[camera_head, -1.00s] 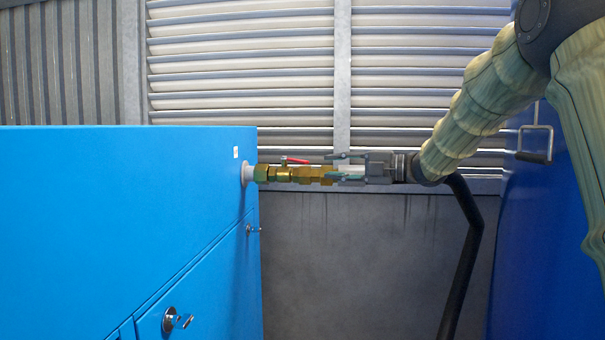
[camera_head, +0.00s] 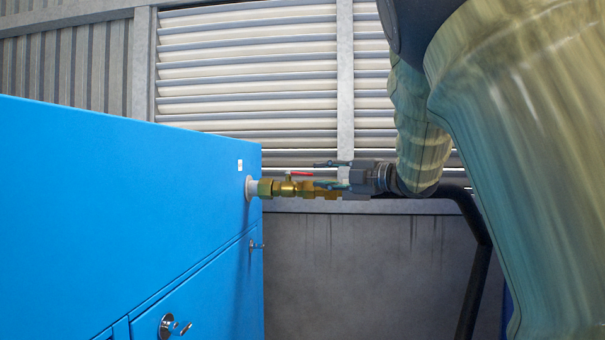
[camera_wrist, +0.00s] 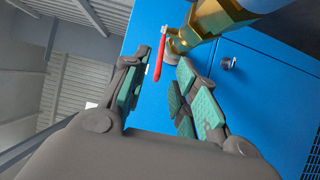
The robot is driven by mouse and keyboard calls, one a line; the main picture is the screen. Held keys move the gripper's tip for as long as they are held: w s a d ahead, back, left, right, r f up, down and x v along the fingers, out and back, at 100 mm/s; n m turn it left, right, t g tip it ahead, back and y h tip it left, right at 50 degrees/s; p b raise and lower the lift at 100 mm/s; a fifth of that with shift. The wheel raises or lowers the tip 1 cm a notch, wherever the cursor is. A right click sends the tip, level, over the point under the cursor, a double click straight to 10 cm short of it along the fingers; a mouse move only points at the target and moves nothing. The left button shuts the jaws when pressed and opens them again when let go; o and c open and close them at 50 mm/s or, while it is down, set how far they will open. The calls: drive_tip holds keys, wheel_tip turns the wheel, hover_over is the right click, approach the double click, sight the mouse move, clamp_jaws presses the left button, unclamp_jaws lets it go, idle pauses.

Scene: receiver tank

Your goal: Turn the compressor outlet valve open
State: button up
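The compressor outlet valve is a brass valve (camera_head: 288,188) on a pipe fitting out of the blue compressor cabinet (camera_head: 130,200). Its thin red lever (camera_head: 301,173) lies along the pipe in the head view. My gripper (camera_head: 317,175) points left at the valve from the right, its fingers close to the lever's free end. In the wrist view, my gripper (camera_wrist: 165,57) is open. The red lever (camera_wrist: 160,56) shows between its fingertips, nearer the left finger; contact cannot be told. The brass body (camera_wrist: 212,20) is at the top of that view.
A dark hose (camera_head: 478,270) bends down at the right, behind my arm. A louvred wall (camera_head: 245,75) stands behind the pipe. The cabinet front has a latch (camera_head: 172,326) and a smaller one (camera_head: 256,245). Open space lies below the pipe.

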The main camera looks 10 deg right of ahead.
sight(303, 174)
drive_tip(key=p+x, duration=0.2)
drive_tip(key=x, duration=0.5)
drive_tip(key=shift+w+a, duration=0.25)
clamp_jaws()
